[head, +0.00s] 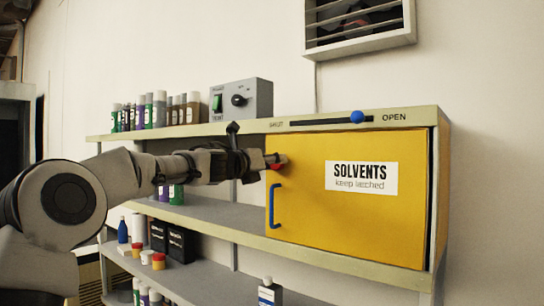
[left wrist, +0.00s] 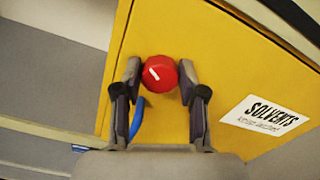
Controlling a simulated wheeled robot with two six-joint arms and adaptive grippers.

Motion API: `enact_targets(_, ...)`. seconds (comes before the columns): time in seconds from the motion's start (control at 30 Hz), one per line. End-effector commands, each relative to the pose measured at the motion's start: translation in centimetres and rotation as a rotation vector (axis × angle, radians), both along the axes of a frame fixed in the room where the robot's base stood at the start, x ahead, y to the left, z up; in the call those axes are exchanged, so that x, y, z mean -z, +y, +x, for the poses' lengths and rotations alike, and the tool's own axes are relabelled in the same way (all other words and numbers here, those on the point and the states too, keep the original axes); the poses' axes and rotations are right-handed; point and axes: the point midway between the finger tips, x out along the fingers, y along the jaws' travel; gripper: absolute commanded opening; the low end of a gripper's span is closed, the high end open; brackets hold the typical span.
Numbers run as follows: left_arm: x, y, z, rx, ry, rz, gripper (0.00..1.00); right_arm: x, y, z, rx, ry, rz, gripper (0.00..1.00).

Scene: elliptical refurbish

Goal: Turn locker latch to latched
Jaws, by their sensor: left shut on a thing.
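The yellow locker door (head: 345,225) is closed and carries a "SOLVENTS keep latched" label (head: 361,178) and a blue handle (head: 275,206). The latch is a round red knob (left wrist: 160,74) near the door's upper left corner, with a short white mark that looks slanted in the left wrist view. In the head view, the red knob (head: 276,166) is partly hidden by my left gripper (head: 273,160). In the left wrist view, my left gripper (left wrist: 159,80) has one finger on each side of the knob and is shut on it. My right gripper is not in view.
Above the door is a slider with a blue knob (head: 357,117) near "OPEN". A grey switch box (head: 241,100) and several spray cans (head: 160,108) stand on the top shelf. Lower shelves hold bottles (head: 269,293) and dark containers (head: 181,243).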

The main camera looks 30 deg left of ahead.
Motion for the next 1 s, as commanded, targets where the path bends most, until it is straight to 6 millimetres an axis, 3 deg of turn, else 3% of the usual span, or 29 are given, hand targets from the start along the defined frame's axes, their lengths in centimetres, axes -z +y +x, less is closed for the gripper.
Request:
enact_targets(0.5,-0.1,0.1,0.0,0.001,0.034,-0.452,0.06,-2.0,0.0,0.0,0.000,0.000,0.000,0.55)
enact_targets(1.0,0.0,0.1,0.0,0.002,0.047,-0.630,0.06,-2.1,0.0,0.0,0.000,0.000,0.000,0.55)
